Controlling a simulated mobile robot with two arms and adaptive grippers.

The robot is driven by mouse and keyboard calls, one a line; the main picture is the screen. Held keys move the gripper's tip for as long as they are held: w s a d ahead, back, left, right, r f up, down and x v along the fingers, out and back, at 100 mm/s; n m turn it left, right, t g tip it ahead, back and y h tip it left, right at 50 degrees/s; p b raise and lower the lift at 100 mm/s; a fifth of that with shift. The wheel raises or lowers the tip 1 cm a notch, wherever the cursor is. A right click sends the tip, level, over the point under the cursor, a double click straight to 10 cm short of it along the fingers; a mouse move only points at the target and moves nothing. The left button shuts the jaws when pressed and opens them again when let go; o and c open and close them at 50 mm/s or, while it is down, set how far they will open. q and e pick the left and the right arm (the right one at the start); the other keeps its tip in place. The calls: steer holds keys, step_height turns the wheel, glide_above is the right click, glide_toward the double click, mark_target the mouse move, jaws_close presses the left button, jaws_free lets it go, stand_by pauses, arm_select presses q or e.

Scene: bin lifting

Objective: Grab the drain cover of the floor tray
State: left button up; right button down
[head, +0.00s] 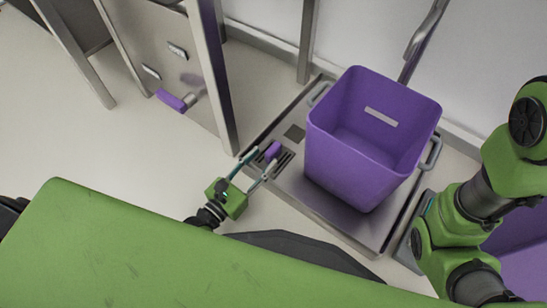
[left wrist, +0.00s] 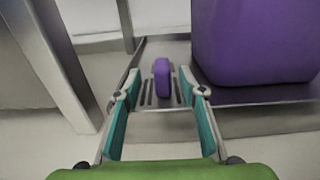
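The floor tray (head: 322,205) is a low grey metal platform in the middle right of the head view. Its drain cover (head: 285,160) is a slotted plate with an upright purple handle (head: 273,150), at the tray's left front part. In the left wrist view the purple handle (left wrist: 161,79) stands ahead, between the lines of the fingers. My left gripper (head: 258,160) is open, its teal-padded fingers reaching toward the handle from the front left. The handle looks free of the pads. My right arm shows at the right of the head view, but its gripper is not visible.
A large purple bin (head: 350,165) with grey side handles stands on the tray, right of the drain cover. A wall runs behind.

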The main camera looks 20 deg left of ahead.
mark_target(273, 148)
arm_select(q)
steer(key=b+x, duration=0.3)
steer(key=x, duration=0.1)
steer(key=shift+w+d+f, duration=0.15)
steer(key=shift+w+d, duration=0.3)
steer(key=shift+w, duration=0.25)
jaws_close()
